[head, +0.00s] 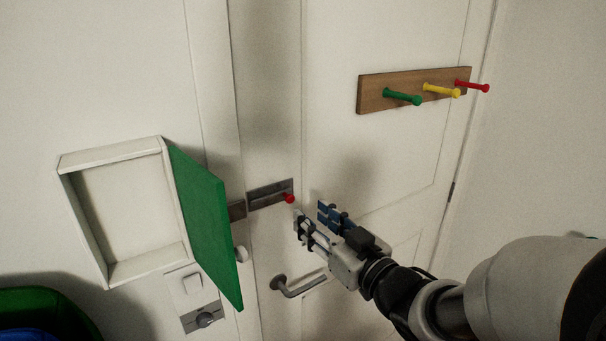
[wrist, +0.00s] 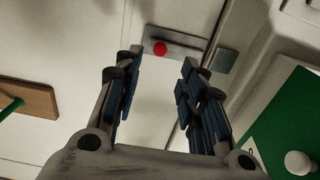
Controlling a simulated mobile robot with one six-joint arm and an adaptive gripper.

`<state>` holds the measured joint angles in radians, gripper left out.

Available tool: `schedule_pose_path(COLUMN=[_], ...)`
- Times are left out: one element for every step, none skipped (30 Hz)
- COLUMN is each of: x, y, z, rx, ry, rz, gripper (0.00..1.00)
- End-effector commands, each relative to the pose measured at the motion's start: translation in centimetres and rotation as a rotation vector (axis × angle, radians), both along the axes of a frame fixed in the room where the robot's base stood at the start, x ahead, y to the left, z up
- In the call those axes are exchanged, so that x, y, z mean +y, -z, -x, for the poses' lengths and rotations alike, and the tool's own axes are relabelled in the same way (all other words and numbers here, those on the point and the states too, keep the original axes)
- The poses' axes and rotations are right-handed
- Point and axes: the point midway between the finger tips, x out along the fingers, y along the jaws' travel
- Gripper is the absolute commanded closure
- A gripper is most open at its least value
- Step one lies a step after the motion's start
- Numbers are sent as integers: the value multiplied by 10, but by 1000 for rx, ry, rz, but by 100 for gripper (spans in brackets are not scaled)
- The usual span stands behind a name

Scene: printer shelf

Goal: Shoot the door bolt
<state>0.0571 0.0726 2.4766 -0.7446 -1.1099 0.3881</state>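The door bolt (head: 268,194) is a grey metal plate with a sliding rod, mounted on the white door near its left edge. Its red knob (head: 289,198) is at the right end of the plate, away from the frame. A separate grey keeper (head: 237,210) sits on the door frame to its left, partly hidden by the green cabinet door. My gripper (head: 312,213) is open and empty, just right of the knob and apart from it. In the wrist view the red knob (wrist: 160,48) shows beyond and between the open fingers, with the keeper (wrist: 222,61) to its right.
An open wall cabinet (head: 112,153) has a green door (head: 205,225) with a white knob, jutting out left of the bolt. A door handle (head: 297,287) is below my gripper. A wooden peg rail (head: 372,94) with coloured pegs is at upper right. A switch and lock plate (head: 192,282) is lower left.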

Motion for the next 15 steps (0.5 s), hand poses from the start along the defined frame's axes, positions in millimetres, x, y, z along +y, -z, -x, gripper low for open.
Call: schedule_pose_path(x=[8,12,17,20,23,27,30,33,35,37,39,41,42,43,44], y=[2,3,2,2,2,1,2,2,1,1,1,1,1,1,0], z=[-10,-15,-22,-27,-32,-39,-43,-46,-51,-55,-57,-60,-62,-64,-65], rx=[-2,0,-2,-1,-1,-2,-1,-1,-1,-1,-2,-1,-1,-1,-1], ry=[-4,-4,-4,-4,-3,-2,-3,-3,-1,0,-1,-1,-1,-1,0], rz=[-1,0,-1,-1,-1,-1,-1,-1,-1,-1,-1,-1,0,0,0], gripper=[63,63,63,63,63,63,63,63,63,63,63,63,63,63,63])
